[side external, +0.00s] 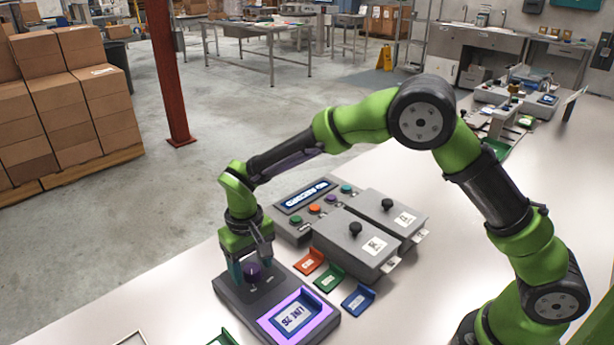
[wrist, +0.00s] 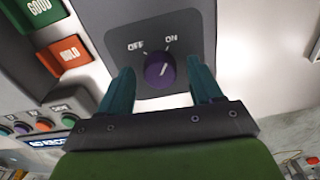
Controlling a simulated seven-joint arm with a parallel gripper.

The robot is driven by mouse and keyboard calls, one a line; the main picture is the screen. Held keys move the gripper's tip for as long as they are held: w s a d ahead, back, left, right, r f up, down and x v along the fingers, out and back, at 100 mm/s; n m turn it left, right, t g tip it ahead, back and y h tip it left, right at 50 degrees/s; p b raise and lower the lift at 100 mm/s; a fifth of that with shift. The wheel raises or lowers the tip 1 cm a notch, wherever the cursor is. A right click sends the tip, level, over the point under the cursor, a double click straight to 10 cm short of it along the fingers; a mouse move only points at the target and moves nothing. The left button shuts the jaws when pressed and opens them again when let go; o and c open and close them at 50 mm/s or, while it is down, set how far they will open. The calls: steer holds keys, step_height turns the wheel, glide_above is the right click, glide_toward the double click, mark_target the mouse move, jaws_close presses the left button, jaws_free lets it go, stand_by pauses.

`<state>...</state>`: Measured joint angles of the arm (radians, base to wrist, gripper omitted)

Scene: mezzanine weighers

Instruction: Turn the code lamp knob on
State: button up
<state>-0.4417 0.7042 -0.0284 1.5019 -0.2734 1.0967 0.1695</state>
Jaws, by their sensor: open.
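The code lamp knob (side external: 253,272) is a round purple knob on a dark grey box (side external: 232,294) at the front of the bench. In the wrist view the knob (wrist: 160,71) lies between OFF and ON labels, and its pale mark slants up and right, roughly toward ON. My gripper (side external: 252,266) points down over the box. In the wrist view my gripper (wrist: 162,75) has its two teal fingers apart, one on each side of the knob. Gaps show between fingers and knob; I cannot tell how low the tips reach.
A lit purple-framed panel (side external: 317,306) is on the same box. Red (side external: 309,262), green (side external: 330,278) and blue (side external: 358,299) labelled trays lie beside it. Two grey lidded boxes (side external: 350,253) and a button panel (side external: 290,226) stand behind.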

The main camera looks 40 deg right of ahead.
mark_target(257, 269)
step_height(257, 269, up, 17)
stand_by(0.4)
steer(key=shift+f, duration=0.15)
steer(key=s+d+r+m+t+y, duration=0.2)
steer(key=s+d+t, duration=0.5)
steer(key=s+d, duration=0.9)
steer(key=s+r+m, duration=0.1)
steer(key=s, duration=0.4)
steer(key=shift+d+r, duration=0.25)
steer(key=shift+d, duration=0.15)
